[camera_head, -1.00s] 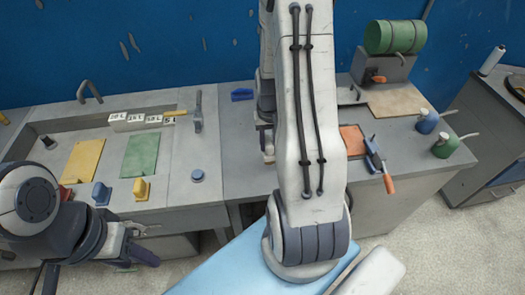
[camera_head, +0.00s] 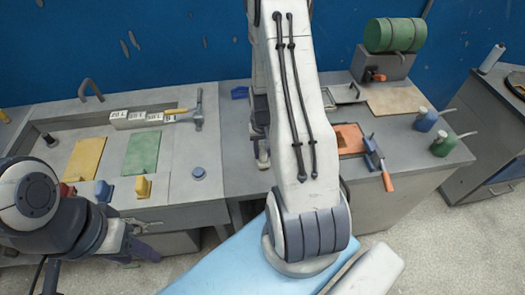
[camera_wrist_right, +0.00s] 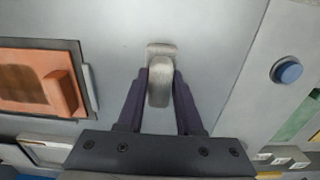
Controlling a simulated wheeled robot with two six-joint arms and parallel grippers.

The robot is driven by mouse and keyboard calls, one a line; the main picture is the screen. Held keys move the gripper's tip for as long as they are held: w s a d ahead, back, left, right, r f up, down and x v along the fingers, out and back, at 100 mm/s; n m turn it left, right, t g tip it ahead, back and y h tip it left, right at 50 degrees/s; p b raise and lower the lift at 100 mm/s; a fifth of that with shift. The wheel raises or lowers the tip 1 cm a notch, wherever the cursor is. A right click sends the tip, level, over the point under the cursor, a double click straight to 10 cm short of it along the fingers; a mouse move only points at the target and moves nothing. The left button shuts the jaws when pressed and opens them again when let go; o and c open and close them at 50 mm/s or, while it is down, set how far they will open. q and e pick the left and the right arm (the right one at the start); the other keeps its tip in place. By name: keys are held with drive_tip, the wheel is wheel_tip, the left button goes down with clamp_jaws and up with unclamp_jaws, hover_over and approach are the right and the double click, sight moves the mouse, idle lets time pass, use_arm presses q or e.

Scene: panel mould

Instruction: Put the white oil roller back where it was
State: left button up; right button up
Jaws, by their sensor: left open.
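In the right wrist view, a pale grey-white piece (camera_wrist_right: 160,80), which looks like the white oil roller, sits between the fingers of my right gripper (camera_wrist_right: 160,85). Both fingers touch its sides, and its wider end points away from the gripper. It is over the grey bench top; I cannot tell its height. In the head view my right arm hides the roller, and the right gripper is mostly hidden behind it. My left gripper (camera_head: 143,238) is open and empty in front of the left bench edge.
An orange pad (camera_head: 347,138) with a block, a blue clamp (camera_head: 374,160) and a metal tray (camera_head: 347,94) lie right of my right arm. Green (camera_head: 444,143) and blue (camera_head: 426,119) bottles stand farther right.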

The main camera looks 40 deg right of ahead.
drive_tip(key=shift+o, duration=0.6)
drive_tip(key=shift+r, duration=0.5)
wheel_tip(320, 180, up, 11)
drive_tip(key=b, duration=0.2)
drive_tip(key=s+a+r+n, duration=0.1)
drive_tip(key=a+r+n, duration=0.2)
drive_tip(key=a, duration=0.6)
drive_tip(key=a+r+n, duration=0.3)
drive_tip(key=a, duration=0.6)
drive_tip(key=s+a+r+n+y, duration=0.1)
drive_tip(key=s+a+r+n, duration=0.2)
drive_tip(key=s+a+n, duration=0.4)
drive_tip(key=s+a, duration=0.6)
drive_tip(key=s, duration=0.2)
drive_tip(key=shift+s+r+n, duration=0.15)
drive_tip(key=shift+n, duration=0.25)
